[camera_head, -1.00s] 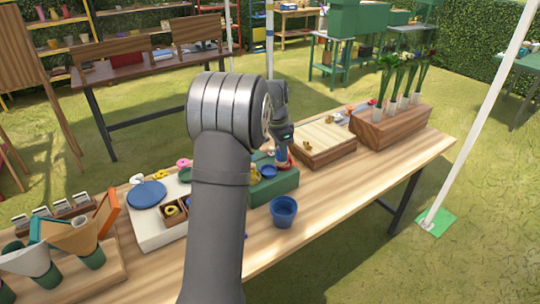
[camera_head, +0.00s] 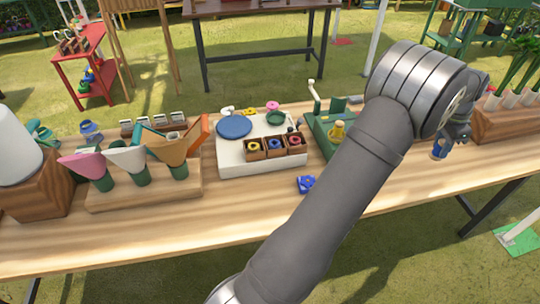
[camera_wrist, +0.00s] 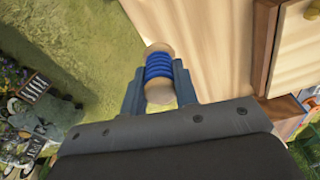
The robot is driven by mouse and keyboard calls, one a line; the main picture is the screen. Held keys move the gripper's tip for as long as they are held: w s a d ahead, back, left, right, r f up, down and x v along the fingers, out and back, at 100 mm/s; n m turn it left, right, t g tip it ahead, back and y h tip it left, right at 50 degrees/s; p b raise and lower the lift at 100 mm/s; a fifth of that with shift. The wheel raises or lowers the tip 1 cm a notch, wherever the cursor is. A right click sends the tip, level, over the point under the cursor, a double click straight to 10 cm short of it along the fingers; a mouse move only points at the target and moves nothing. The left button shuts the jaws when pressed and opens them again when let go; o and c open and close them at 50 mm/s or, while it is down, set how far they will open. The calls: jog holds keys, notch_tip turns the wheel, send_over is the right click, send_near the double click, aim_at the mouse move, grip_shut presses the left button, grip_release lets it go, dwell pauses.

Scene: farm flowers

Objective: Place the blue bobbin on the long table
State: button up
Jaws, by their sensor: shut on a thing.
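The blue bobbin (camera_wrist: 159,68), wound with blue thread between pale wooden ends, is between my gripper's fingers (camera_wrist: 159,86) in the wrist view. My gripper is shut on it. In the head view my gripper (camera_head: 447,140) is at the right, with the blue bobbin (camera_head: 439,149) showing small under it. The long table (camera_head: 240,205) runs across the head view. The bobbin is over or near its right part; I cannot tell whether it touches the top. In the wrist view the table (camera_wrist: 205,35) and its edge lie behind the bobbin.
A wooden block with flower tubes (camera_head: 500,122) stands right of my gripper. A green box (camera_head: 325,140) is partly behind my arm. A white board (camera_head: 235,160) with small crates, a blue block (camera_head: 306,184) and a funnel stand (camera_head: 145,192) are further left. The front left tabletop is clear.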

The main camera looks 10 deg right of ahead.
jog(key=s+d+f, duration=0.3)
jog(key=s+d, duration=0.3)
jog(key=s, duration=0.1)
send_over(426, 173)
jog(key=f, duration=0.7)
jog(key=shift+w+a+f, duration=0.15)
jog(key=shift+a, duration=0.1)
jog(key=shift+f, duration=2)
jog(key=shift+f, duration=0.1)
jog(key=o, duration=1)
jog(key=shift+c, duration=0.2)
notch_tip(426, 173, up, 12)
jog(key=a, duration=0.1)
jog(key=shift+w+a, duration=0.25)
